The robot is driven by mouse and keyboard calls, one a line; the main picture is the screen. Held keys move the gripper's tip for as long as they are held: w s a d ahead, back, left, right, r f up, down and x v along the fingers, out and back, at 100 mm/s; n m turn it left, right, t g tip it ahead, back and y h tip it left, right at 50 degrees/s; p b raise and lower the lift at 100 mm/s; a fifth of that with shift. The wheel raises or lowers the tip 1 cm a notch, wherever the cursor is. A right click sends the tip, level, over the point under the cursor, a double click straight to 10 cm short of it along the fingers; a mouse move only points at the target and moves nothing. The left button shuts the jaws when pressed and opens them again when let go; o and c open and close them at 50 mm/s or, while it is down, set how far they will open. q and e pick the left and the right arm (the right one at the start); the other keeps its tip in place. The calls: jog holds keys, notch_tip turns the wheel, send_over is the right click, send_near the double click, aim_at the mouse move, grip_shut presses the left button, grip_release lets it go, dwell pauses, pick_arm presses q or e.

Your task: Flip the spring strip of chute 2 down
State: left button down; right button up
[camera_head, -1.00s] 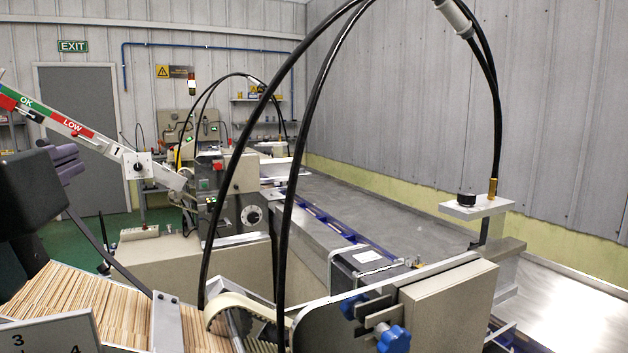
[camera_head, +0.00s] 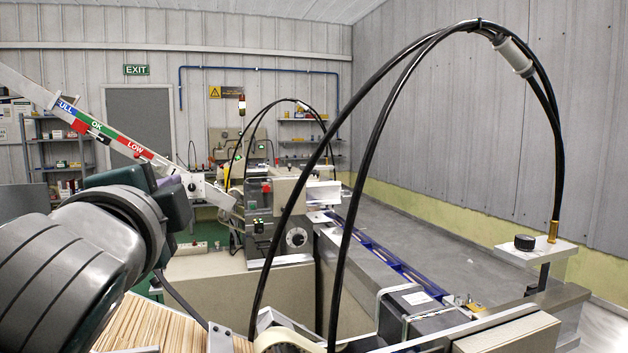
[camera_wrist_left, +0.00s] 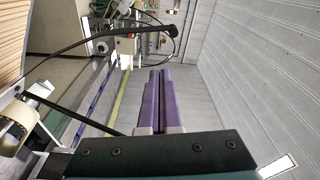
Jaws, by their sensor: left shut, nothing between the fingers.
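My left gripper (camera_head: 165,178) is at the left in the head view, raised above the stick bed and partly hidden by my own wrist. Its purple fingers are shut with nothing between them; they also show shut in the left wrist view (camera_wrist_left: 161,76). A thin dark strip (camera_head: 181,298) slants from behind my wrist down to the bed of wooden sticks (camera_head: 150,325). It looks like a spring strip, but I cannot tell which chute it belongs to. I see no gap or contact clearly between it and the fingers. No chute 2 label is readable. My right gripper is not in view.
A sloped chute (camera_head: 120,140) with FULL, OK and LOW marks stands behind my gripper. Black cables (camera_head: 375,120) arch over the machine. A cream wheel (camera_head: 285,340) is at the bottom. Open floor (camera_head: 430,240) lies to the right.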

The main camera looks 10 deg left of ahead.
pick_arm(q)
jog(key=s+a, duration=0.1)
jog(key=s+a+p, duration=0.1)
jog(key=a, duration=0.1)
jog(key=shift+s+f, duration=0.35)
jog(key=shift+f, duration=0.05)
jog(key=s+a+f+n+b, duration=0.1)
jog(key=n, duration=0.1)
jog(key=s+a+f+n+b, duration=0.1)
jog(key=a+n+b, duration=0.1)
jog(key=s+a+f+n+y+b, duration=0.1)
jog(key=a+f+n, duration=0.1)
jog(key=shift+b, duration=0.3)
jog(key=shift+s+a+n, duration=0.15)
jog(key=shift+n, duration=0.35)
jog(key=shift+r, duration=0.1)
